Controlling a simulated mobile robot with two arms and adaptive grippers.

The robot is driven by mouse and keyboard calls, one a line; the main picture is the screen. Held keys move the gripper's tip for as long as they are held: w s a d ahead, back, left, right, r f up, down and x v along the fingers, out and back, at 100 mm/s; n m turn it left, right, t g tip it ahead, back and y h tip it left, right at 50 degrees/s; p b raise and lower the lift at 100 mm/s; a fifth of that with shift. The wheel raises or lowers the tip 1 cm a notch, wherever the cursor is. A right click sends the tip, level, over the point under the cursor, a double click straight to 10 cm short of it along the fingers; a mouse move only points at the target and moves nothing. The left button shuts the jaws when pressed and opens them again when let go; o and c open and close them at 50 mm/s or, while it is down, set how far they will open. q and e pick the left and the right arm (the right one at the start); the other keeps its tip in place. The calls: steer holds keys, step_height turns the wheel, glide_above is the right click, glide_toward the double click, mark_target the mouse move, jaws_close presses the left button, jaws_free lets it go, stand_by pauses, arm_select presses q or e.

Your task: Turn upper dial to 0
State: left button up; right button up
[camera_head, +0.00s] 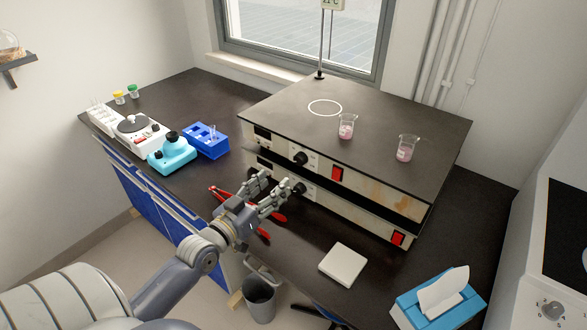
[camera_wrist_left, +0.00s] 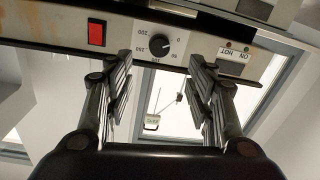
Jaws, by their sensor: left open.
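The upper dial (camera_head: 300,158) is a black knob on the white front panel of the upper hot plate. In the left wrist view the upper dial (camera_wrist_left: 159,44) shows round and black, with scale numbers beside it. My left gripper (camera_head: 280,182) is open and empty in front of the stacked units, slightly below the upper dial in the head view. In the left wrist view the gripper's fingers (camera_wrist_left: 158,68) stand either side of the dial, with a gap on both sides and no visible contact. My right gripper is not in view.
The lower unit (camera_head: 345,212) has its own dial (camera_head: 299,188) near my left fingers. Two beakers (camera_head: 346,126) (camera_head: 407,148) stand on the upper plate. Red-handled tools (camera_head: 264,234) lie on the bench below the gripper. A white pad (camera_head: 343,264) and tissue box (camera_head: 438,300) are to the right.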

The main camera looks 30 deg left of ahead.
arm_select(q)
glide_toward(298, 161)
steer(key=w, duration=0.2)
steer(key=w+p, duration=0.1)
steer(key=w, duration=0.1)
steer(key=shift+w+d, duration=0.1)
steer(key=shift+w, duration=0.2)
steer(key=w, duration=0.3)
steer(key=shift+f, duration=0.1)
steer(key=shift+w, duration=0.55)
steer(key=shift+c, duration=1.1)
steer(key=c, duration=0.9)
steer(key=shift+o, duration=0.2)
steer(key=shift+n+p, duration=0.5)
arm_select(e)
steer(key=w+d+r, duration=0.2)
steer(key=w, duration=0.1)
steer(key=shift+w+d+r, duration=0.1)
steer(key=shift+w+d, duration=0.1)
